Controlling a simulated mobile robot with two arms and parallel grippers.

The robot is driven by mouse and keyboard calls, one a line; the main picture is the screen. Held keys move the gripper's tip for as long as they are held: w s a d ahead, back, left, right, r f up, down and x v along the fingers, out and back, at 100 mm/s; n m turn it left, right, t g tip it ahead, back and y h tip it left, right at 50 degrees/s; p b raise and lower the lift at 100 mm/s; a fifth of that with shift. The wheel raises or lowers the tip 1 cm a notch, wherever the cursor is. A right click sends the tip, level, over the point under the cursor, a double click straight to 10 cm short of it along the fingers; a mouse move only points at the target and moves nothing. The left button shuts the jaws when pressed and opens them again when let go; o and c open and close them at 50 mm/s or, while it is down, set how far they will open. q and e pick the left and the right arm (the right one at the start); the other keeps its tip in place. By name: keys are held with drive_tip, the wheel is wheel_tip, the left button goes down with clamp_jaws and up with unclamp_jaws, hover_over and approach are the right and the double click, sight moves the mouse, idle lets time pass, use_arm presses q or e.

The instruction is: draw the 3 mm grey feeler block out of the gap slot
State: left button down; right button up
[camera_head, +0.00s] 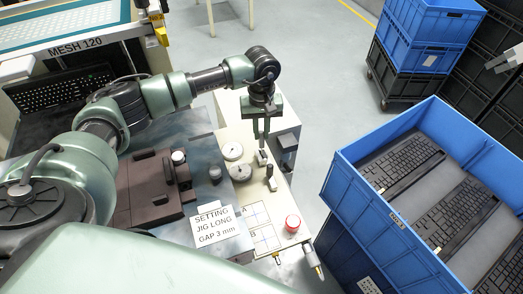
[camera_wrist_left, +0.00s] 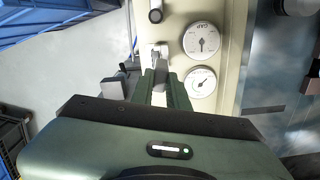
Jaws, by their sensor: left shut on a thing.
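My left gripper (camera_head: 262,137) points down over the cream panel, right of the jig. It is shut on a small grey lever-like part (camera_wrist_left: 160,54), seen at its fingertips (camera_wrist_left: 165,78) in the left wrist view. A brown setting jig (camera_head: 146,190) lies on the grey plate in the head view, behind a sign (camera_head: 215,228) reading "SETTING JIG LONG GAP 3 mm". I cannot clearly make out the grey feeler block or the gap slot; my arm covers part of the jig's side. My right gripper is not in view.
Two round dials, one marked GAP (camera_wrist_left: 201,39), sit beside the gripper. A black-knobbed lever (camera_head: 271,178) and a red button (camera_head: 292,223) are on the cream panel (camera_head: 283,190).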

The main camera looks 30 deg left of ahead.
use_arm(q)
drive_tip(key=shift+r+p, duration=0.7)
drive_tip(key=shift+r, duration=1.25)
